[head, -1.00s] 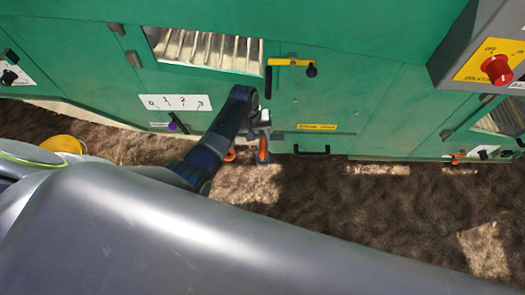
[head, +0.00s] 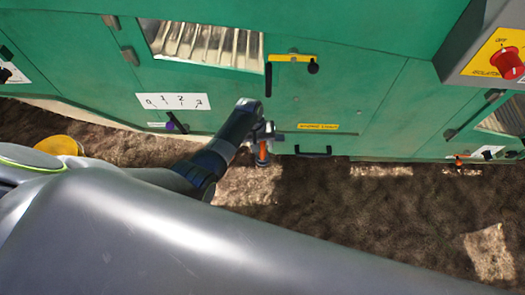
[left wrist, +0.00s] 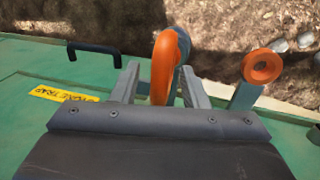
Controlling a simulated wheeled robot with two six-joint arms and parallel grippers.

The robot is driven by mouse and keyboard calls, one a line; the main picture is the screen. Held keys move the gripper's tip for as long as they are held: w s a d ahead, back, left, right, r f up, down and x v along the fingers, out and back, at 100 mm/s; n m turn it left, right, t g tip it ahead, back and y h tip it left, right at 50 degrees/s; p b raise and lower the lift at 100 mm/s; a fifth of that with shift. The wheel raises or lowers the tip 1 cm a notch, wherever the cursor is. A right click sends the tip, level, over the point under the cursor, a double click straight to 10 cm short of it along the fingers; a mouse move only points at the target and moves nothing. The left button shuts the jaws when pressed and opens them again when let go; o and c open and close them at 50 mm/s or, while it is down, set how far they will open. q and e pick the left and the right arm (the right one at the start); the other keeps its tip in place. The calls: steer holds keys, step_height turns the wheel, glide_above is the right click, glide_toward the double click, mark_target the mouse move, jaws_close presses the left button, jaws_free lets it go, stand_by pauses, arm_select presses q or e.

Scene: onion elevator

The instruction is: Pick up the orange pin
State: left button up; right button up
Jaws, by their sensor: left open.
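The orange pin (left wrist: 165,62) has a curved, ring-like orange top. In the left wrist view it stands between the two grey fingers of my left gripper (left wrist: 160,85). The fingers are apart, one on each side of it, and I cannot tell whether either touches it. In the head view my left gripper (head: 266,136) is low in front of the green machine, with orange (head: 263,154) showing just below it. The lower part of the pin is partly hidden by the gripper. My right gripper is not in view.
A second orange ring-shaped piece (left wrist: 262,66) sits on a bluish bracket to the right in the wrist view. The green machine wall (head: 350,90) carries a black handle (head: 313,151) and a yellow latch bar (head: 292,58). Brown ground (head: 380,210) lies open in front.

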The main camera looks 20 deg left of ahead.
arm_select(q)
steer(key=shift+f, duration=0.2)
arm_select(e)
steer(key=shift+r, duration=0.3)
arm_select(q)
jaws_close()
steer(key=shift+r, duration=0.1)
